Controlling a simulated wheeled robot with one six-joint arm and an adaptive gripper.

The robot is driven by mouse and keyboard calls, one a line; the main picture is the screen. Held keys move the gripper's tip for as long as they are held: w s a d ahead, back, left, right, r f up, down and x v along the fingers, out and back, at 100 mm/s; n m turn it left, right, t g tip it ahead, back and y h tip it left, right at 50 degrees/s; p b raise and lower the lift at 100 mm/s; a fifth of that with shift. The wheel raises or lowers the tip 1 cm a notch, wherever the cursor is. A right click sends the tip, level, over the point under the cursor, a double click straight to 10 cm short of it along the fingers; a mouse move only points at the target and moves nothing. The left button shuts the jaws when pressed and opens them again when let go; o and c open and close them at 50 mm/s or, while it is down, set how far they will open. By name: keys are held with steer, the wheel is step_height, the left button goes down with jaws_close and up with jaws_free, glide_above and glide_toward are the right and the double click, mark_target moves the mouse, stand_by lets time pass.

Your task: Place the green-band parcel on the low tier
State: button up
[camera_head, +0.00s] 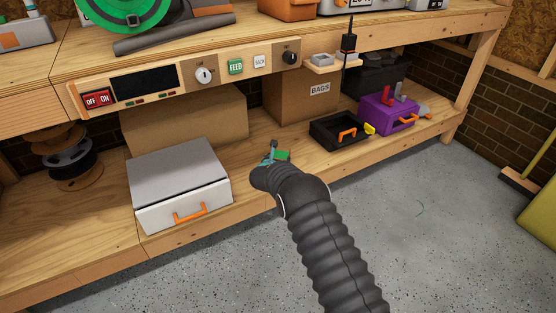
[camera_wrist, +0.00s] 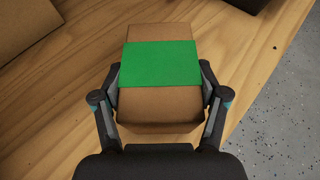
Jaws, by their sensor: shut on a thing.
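The green-band parcel (camera_wrist: 160,103) is a brown box with a wide green band around its middle. In the wrist view my gripper (camera_wrist: 161,90) is shut on it, with one finger on each side. In the head view only a small green patch of the parcel (camera_head: 283,155) shows past my gripper (camera_head: 272,154), and my dark arm hides the rest. The parcel is over the low wooden tier (camera_head: 262,190), near its front edge. I cannot tell whether it touches the boards.
On the low tier, a grey case (camera_head: 178,178) with an orange handle stands left of the parcel. A black tray (camera_head: 338,133) and a purple box (camera_head: 388,114) stand right. A BAGS carton (camera_head: 300,95) is behind. The upper bench overhangs. Grey floor (camera_head: 420,200) lies in front.

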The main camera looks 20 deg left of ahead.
steer(key=o, duration=1.5)
steer(key=shift+c, duration=0.2)
